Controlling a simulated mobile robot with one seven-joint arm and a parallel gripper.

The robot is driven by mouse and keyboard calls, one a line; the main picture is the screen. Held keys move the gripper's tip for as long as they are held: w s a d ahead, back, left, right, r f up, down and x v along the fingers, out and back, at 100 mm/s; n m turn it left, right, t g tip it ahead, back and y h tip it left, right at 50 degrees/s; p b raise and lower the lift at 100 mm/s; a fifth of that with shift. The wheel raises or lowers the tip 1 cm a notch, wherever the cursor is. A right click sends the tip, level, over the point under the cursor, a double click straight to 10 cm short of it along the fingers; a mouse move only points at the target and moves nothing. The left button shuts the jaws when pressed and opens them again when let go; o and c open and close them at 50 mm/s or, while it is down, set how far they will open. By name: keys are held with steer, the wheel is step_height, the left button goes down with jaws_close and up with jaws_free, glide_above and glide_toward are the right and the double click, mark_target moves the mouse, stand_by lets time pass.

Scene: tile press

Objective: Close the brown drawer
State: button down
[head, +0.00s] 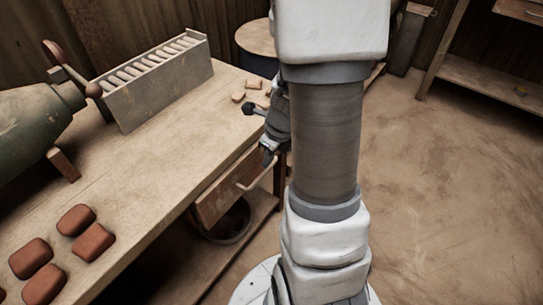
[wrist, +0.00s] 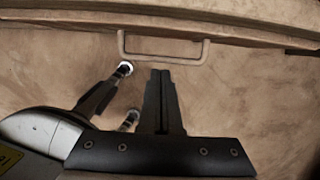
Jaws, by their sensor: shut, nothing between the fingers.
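The brown drawer (head: 219,200) sits under the front edge of the wooden table, with a pale U-shaped handle (head: 254,181) on its front. How far it stands out is hard to tell. The handle also shows in the wrist view (wrist: 163,60), sticking out from a brown wooden edge (wrist: 230,30). My gripper (head: 268,160) is beside the right end of the drawer front, partly hidden by my arm. In the wrist view its two dark fingers (wrist: 161,73) are together and empty, with their tips just short of the handle, apparently not touching it.
The table (head: 165,165) holds several red tiles (head: 93,242), a grey rack (head: 155,82) and a green machine (head: 35,125). A dark round bowl (head: 230,222) stands on the shelf below the drawer. The floor (head: 450,190) on the right is clear.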

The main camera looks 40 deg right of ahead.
mark_target(248, 152)
steer(key=w, duration=0.1)
steer(key=w+a, duration=0.1)
steer(key=w, duration=0.1)
steer(key=shift+w+a, duration=0.2)
steer(key=shift+w, duration=0.1)
steer(key=shift+w+r, duration=0.1)
steer(key=shift+w+a+r+p, duration=0.1)
steer(key=shift+w+r+p, duration=0.05)
steer(key=shift+w+p, duration=0.2)
steer(key=shift+w+a+p, duration=0.3)
steer(key=shift+w+p, duration=0.2)
steer(key=shift+w, duration=0.25)
